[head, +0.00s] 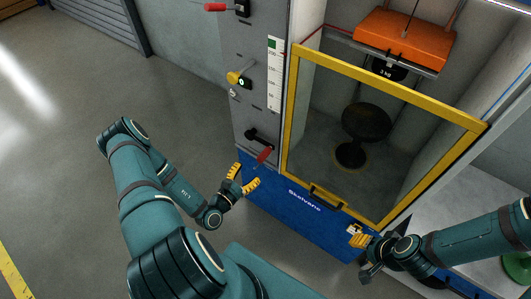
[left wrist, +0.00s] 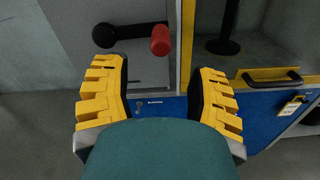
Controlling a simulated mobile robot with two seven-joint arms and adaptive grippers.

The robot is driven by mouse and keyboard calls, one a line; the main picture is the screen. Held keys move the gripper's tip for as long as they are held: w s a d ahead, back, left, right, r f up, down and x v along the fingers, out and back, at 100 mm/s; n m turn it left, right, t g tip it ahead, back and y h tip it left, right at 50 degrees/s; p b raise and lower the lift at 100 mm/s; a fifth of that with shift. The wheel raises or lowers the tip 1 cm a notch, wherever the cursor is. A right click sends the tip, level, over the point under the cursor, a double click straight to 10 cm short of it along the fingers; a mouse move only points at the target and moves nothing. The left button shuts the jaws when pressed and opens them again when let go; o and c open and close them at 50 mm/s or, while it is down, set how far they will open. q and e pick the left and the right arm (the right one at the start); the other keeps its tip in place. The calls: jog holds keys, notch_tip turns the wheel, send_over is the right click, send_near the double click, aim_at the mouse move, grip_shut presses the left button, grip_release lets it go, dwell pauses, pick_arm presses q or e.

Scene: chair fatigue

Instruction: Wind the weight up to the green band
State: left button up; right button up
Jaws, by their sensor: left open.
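The crank has a black arm (head: 253,135) low on the grey panel and a red handle (head: 264,155). The red handle also shows in the left wrist view (left wrist: 160,40), ahead of my fingers. My left gripper (head: 246,178) is open and empty, just below the handle and apart from it. The orange weight (head: 401,38) hangs high inside the cabinet. The white scale (head: 274,80) on the panel has a green band (head: 274,45) at its top. My right gripper (head: 357,240) is by the cabinet's lower front; I cannot tell how its fingers stand.
A yellow-framed clear door (head: 385,83) fronts the cabinet, with a black stool (head: 364,125) behind it. The floor to the left is clear.

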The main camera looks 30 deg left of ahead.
aim_at(270, 148)
pick_arm(q)
jog(key=w, duration=0.7)
jog(key=w+d, duration=0.1)
jog(key=w, duration=0.3)
grip_shut()
